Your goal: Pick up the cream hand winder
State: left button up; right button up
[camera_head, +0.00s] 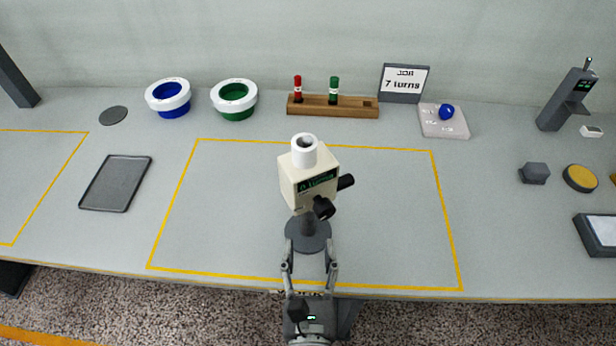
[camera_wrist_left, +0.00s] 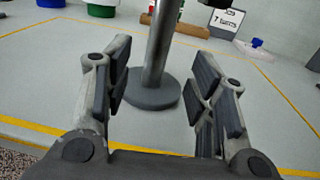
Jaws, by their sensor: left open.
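The cream hand winder (camera_head: 309,176) stands upright inside the central yellow outline, with a white ring on top, a black crank and a green display. Its dark post and round base (camera_head: 309,236) are below the cream box. The post (camera_wrist_left: 162,45) and base (camera_wrist_left: 152,90) also show in the left wrist view, where the box is out of frame. My left gripper (camera_head: 309,262) is open at the front of the table, its fingertips by the winder's base. In the left wrist view the open fingers (camera_wrist_left: 162,85) lie on either side of the post, which appears beyond them. My right gripper is not seen.
A wooden rack (camera_head: 350,108) holds red and green markers beside a "7 turns" sign (camera_head: 404,82). A dark tray (camera_head: 115,184) lies left. The table around the winder is clear.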

aim_at(308, 222)
pick_arm(q)
jog(key=w, duration=0.1)
jog(key=w+p, duration=0.1)
jog(key=w, duration=0.1)
jog(key=shift+a+r, duration=0.1)
jog(key=shift+r, duration=0.1)
jog(key=shift+w, duration=0.3)
jog(key=w, duration=0.1)
jog(key=w+p, duration=0.1)
jog(key=w, duration=0.1)
jog(key=w+p, duration=0.1)
jog(key=shift+w+a, duration=0.2)
jog(key=shift+a, duration=0.05)
jog(key=shift+w+f, duration=0.15)
jog(key=shift+w, duration=0.2)
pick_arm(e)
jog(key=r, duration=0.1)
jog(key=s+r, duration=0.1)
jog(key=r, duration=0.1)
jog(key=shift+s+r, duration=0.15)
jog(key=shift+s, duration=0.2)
pick_arm(q)
jog(key=shift+c, duration=0.2)
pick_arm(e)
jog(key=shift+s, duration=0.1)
